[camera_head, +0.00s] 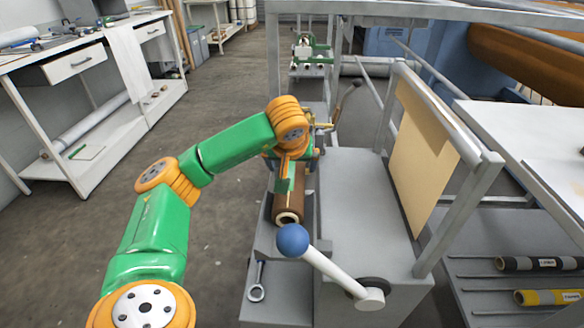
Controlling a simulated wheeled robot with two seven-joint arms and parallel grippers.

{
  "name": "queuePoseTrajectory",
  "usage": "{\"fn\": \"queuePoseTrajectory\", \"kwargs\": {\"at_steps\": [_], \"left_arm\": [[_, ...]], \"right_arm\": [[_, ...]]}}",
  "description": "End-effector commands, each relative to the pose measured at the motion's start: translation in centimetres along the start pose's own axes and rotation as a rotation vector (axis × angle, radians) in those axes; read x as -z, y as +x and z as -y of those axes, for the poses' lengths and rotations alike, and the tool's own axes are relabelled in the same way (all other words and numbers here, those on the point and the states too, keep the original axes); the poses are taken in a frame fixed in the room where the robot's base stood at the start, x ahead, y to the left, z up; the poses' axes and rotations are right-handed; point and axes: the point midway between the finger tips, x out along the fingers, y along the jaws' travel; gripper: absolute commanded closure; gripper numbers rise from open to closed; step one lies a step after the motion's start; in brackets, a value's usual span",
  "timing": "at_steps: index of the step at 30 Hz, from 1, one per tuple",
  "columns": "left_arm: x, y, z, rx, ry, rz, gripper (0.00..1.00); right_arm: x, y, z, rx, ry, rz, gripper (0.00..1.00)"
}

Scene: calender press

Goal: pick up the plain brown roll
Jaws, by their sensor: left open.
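The plain brown roll (288,207) lies lengthwise on a grey ledge beside the press, with its hollow end facing me. My left gripper (291,184) is over the roll, pointing down at it, and is open. The gripper and wrist hide the far part of the roll. I cannot tell whether the fingers touch it. My right gripper is not in view.
A blue-knobbed lever (293,240) sticks up just in front of the roll's near end. A wrench (257,284) lies on the lower ledge. A framed tan sheet (420,150) stands to the right. A dark roll (538,263) and yellow roll (548,297) lie on the right rack.

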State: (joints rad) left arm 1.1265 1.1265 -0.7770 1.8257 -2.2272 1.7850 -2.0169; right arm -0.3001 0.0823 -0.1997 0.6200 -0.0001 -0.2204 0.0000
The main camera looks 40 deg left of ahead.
Motion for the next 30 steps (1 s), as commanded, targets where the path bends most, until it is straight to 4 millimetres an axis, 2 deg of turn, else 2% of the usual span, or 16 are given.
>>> {"fn": "queuePoseTrajectory", "kwargs": {"at_steps": [1, 4, 11, 14, 22, 23, 30], "left_arm": [[-0.1, 1.1, 0.1, 0.002, 0.000, 0.004, 0.00], [-0.1, 2.4, 0.1, 0.001, 0.000, 0.003, 0.00], [0.0, 2.7, 0.0, -0.002, 0.001, 0.001, 0.00], [0.0, 2.7, 0.0, -0.002, 0.001, 0.001, 0.24], [0.0, 2.6, 0.0, -0.001, 0.000, 0.001, 0.97], [0.0, 2.6, 0.0, -0.001, 0.000, 0.001, 1.00], [0.1, 2.5, 0.0, -0.002, -0.001, -0.001, 1.00]], "right_arm": [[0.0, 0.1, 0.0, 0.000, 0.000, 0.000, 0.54], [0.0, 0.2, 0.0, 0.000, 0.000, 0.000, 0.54], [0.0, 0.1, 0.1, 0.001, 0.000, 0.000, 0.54], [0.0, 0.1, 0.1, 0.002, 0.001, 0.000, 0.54], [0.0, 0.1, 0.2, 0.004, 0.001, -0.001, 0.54], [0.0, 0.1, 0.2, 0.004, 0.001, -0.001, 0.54], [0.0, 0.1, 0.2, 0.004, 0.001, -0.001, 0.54]]}}
